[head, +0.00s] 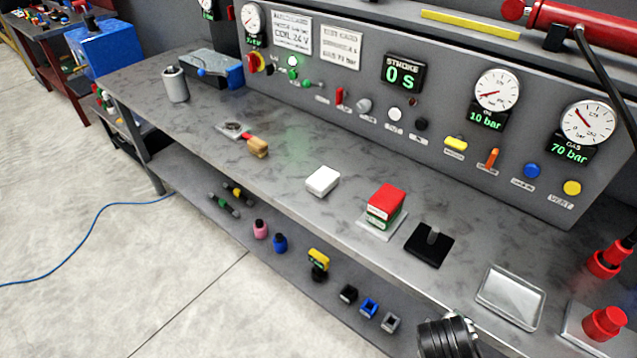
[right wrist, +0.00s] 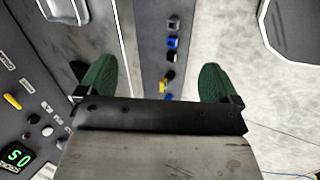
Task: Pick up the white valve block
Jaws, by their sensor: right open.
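The white valve block (head: 322,181) lies flat on the grey bench top in the head view, near the front edge and left of a red and green block. It cannot be made out in the right wrist view. My right gripper (right wrist: 155,83) shows there with its two green fingers wide apart and nothing between them. The bench edge and the lower shelf lie beyond the fingers. My left gripper is in neither view.
The red and green block (head: 385,204) sits on a pale plate, with a black holder (head: 430,244) and a clear tray (head: 510,296) to its right. A brush with a wooden handle (head: 257,147) lies left. The control panel (head: 440,110) stands behind. Bench around the white block is clear.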

